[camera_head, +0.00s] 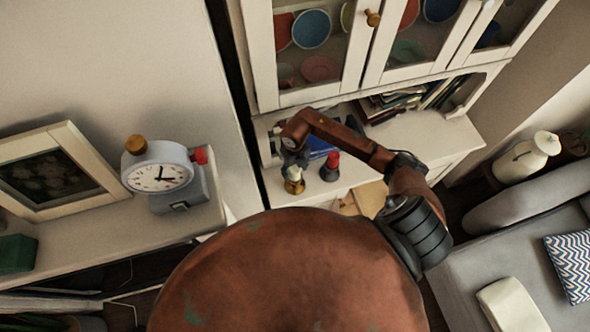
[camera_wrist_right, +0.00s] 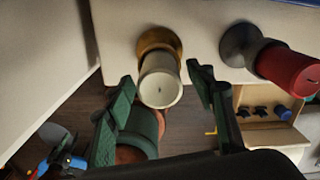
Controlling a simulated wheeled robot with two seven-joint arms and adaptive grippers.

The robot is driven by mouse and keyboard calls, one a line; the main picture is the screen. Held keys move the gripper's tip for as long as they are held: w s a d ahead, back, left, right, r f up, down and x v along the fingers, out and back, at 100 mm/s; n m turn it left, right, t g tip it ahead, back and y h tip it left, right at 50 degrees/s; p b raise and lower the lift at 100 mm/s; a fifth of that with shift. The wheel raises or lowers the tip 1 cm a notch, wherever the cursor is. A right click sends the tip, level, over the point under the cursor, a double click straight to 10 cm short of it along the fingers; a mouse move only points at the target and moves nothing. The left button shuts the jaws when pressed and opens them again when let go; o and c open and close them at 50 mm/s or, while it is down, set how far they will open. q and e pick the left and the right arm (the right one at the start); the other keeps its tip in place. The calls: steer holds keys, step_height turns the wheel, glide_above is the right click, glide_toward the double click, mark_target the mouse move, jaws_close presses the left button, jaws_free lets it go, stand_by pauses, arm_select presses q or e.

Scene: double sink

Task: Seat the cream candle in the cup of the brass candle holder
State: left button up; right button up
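The cream candle (camera_wrist_right: 160,88) points its end toward the camera in the right wrist view. Its far end meets the brass candle holder (camera_wrist_right: 158,40); whether it is fully down in the cup is hidden by the candle itself. The holder (camera_head: 294,186) stands near the front edge of the cabinet counter in the head view. My right gripper (camera_wrist_right: 163,78) has its fingers on either side of the candle, with small gaps visible, so it looks open. It also shows above the holder in the head view (camera_head: 294,160). My left gripper is not in view.
A red candle (camera_wrist_right: 292,72) in a dark grey holder (camera_wrist_right: 238,45) stands close by on the right. Books (camera_head: 395,100) lie farther back on the counter (camera_head: 430,135). A clock (camera_head: 157,168) and picture frame (camera_head: 60,170) stand on the left shelf.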

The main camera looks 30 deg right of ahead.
steer(key=shift+r, duration=0.1)
steer(key=shift+r, duration=0.2)
step_height(320, 180, up, 6)
steer(key=shift+r+b, duration=0.1)
steer(key=shift+b, duration=0.65)
steer(key=shift+r, duration=0.55)
steer(key=shift+s+f, duration=0.1)
